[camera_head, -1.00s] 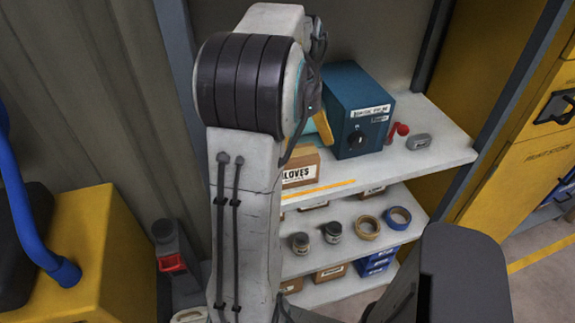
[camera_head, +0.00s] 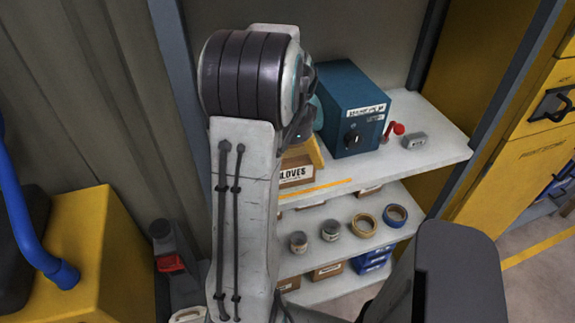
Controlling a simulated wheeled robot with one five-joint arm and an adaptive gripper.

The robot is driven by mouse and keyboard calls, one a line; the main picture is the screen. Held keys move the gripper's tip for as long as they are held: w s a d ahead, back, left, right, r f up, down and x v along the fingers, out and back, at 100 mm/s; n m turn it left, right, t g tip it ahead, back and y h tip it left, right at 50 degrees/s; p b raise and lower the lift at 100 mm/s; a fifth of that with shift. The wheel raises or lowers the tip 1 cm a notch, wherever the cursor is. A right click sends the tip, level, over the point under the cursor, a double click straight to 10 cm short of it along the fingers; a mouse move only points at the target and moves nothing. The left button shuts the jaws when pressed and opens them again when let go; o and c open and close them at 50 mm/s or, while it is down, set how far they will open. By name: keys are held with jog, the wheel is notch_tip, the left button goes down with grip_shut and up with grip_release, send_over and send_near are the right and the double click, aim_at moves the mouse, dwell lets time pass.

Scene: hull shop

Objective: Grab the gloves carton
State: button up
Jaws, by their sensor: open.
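The gloves carton (camera_head: 297,175) is a small brown box with a white label reading "LOVES" where it shows. It stands on the upper shelf, left of a teal box, and my arm hides its left part. My gripper (camera_head: 314,151) is mostly hidden behind my arm.
The teal box (camera_head: 352,108) with a dark knob stands close to the carton's right. A red-handled item (camera_head: 394,130) and a grey item (camera_head: 414,139) lie farther right. Tape rolls (camera_head: 396,215) and small cartons fill lower shelves. A yellow cabinet (camera_head: 540,150) is at right.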

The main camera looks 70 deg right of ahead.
jog(key=shift+f, duration=0.45)
jog(key=shift+c, duration=0.3)
jog(key=c, duration=1.1)
